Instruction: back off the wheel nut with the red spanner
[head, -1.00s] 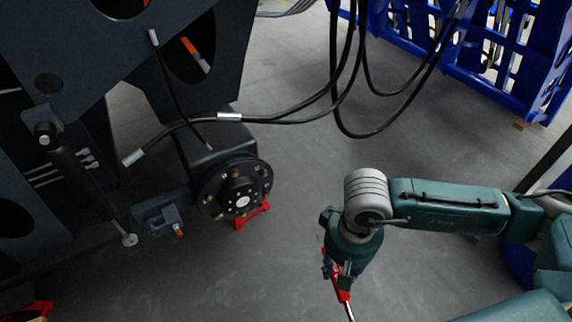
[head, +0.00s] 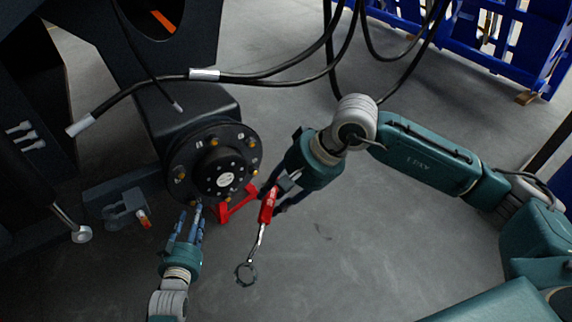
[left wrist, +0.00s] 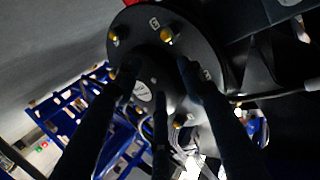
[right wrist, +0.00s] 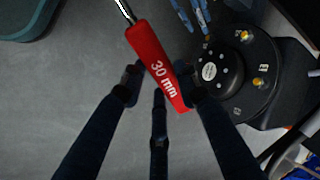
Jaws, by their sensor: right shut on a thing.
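The dark wheel hub (head: 215,165) carries several brass-coloured wheel nuts around its flange. One wheel nut (head: 252,169) shows at its right side; another nut (left wrist: 166,35) shows in the left wrist view. My right gripper (head: 272,192) is shut on the red handle of the spanner (head: 267,207), right of the hub. The spanner's ring end hangs low, away from the nuts. The handle, marked "30 mm", also shows in the right wrist view (right wrist: 157,65). My left gripper (head: 194,208) is at the hub's lower edge, its fingers spread apart, with nothing seen between them.
A red stand (head: 238,202) is under the hub. Black hoses (head: 290,82) hang above and right of it. A blue rack (head: 505,45) stands at the back right. Grey floor at lower middle is open.

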